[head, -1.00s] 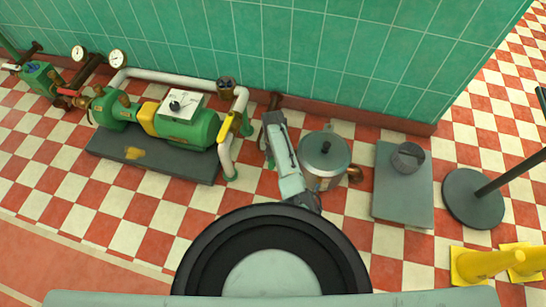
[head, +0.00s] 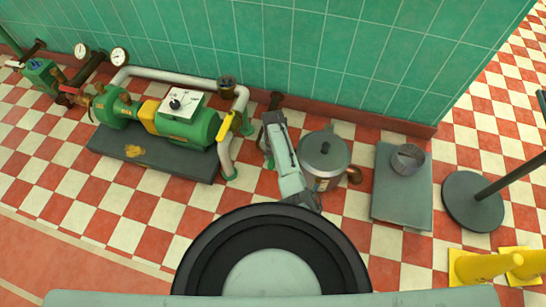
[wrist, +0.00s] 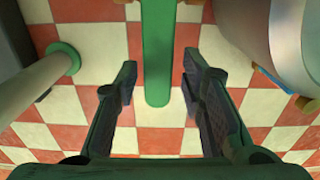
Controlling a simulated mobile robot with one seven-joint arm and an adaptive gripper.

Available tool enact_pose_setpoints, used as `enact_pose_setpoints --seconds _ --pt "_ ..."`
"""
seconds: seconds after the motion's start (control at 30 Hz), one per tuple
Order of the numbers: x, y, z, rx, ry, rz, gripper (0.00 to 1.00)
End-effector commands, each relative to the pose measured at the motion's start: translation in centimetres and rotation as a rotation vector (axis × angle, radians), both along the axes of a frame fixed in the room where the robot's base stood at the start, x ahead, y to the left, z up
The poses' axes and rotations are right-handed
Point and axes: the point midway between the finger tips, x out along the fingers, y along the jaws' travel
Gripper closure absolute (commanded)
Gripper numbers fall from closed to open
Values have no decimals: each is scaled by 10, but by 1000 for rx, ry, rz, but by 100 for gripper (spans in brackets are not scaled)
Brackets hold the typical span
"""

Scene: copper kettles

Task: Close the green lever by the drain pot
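The green lever (wrist: 158,55) shows in the wrist view as a long flat bar with a rounded end. It hangs between the two fingers of my gripper (wrist: 158,85), with floor visible on both sides, so the fingers look apart from it. My gripper is open. In the head view, my arm hides most of the lever and the fingers. The drain pot (head: 325,157), grey with a dark lid knob, stands just right of my arm. Its side shows at the upper right of the wrist view (wrist: 275,35).
A green pump (head: 190,128) on a dark base stands to the left, with a white pipe (head: 225,155) bearing a yellow handle. A grey plate (head: 403,205) with a small pot, a round stand base (head: 472,202) and yellow cones (head: 485,265) lie right. The tiled wall (head: 330,50) is close behind.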

Motion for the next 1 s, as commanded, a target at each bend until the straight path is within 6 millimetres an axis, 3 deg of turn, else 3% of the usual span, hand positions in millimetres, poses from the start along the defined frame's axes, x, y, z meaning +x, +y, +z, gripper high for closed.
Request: enact_pose_setpoints --seconds 0.47,1.0 --pt "0 1 6 2 0 -2 57" --pt "0 0 106 1 -2 -2 57"
